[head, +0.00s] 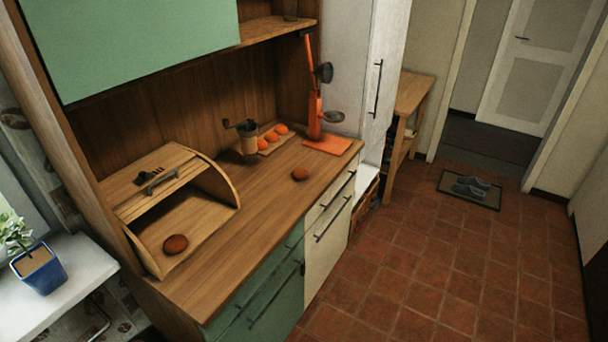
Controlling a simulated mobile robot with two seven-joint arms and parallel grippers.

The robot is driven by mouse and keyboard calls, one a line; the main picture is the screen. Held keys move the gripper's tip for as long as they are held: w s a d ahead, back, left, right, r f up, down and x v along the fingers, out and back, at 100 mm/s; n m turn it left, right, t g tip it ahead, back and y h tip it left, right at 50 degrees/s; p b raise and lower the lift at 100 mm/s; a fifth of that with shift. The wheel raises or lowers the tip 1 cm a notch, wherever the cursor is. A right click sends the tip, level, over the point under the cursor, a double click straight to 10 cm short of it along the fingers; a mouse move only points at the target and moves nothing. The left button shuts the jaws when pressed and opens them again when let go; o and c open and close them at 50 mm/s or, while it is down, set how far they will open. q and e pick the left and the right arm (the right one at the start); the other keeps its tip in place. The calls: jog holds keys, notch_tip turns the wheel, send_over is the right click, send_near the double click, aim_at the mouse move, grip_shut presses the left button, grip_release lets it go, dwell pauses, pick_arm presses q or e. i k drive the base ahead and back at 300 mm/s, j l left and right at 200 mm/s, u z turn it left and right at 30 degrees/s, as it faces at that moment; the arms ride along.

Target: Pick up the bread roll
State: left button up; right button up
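A brown, rounded bread roll (176,244) lies in the open front of the wooden bread box (190,212), at the left end of the counter. A second, smaller reddish-brown roll-like thing (300,174) lies on the bare counter near its front edge, to the right. I cannot tell for sure that it is a bread roll too. The bread box's slatted lid (160,178) is pushed up and back, with its handle on top. Neither of my grippers is in view.
On the wooden counter (245,240) stand a hand grinder (248,142), several orange round things (271,137) and an orange stand-like device (315,125). A potted plant (38,268) stands on the white ledge at left. The tiled floor (420,260) is clear up to the shoe mat (452,197).

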aim_at(298, 173)
jog(key=u, duration=0.75)
jog(key=l+u, duration=0.25)
jog(key=u, duration=0.15)
jog(key=i+l+u, duration=0.1)
jog(key=l+u, duration=0.15)
jog(key=u, duration=0.2)
jog(key=l+u, duration=0.25)
jog(key=u, duration=0.15)
jog(key=l+u, duration=0.2)
jog(key=l, duration=0.15)
jog(key=k+l+u, duration=0.1)
jog(key=l+u, duration=0.15)
jog(key=k+l+u, duration=0.2)
jog(key=l, duration=0.2)
jog(key=k+l+u, duration=0.1)
jog(key=l, duration=0.25)
jog(key=k+l+u, duration=0.1)
jog(key=l, duration=0.2)
jog(key=k+l+u, duration=0.1)
jog(key=l, duration=0.25)
jog(key=k, duration=0.05)
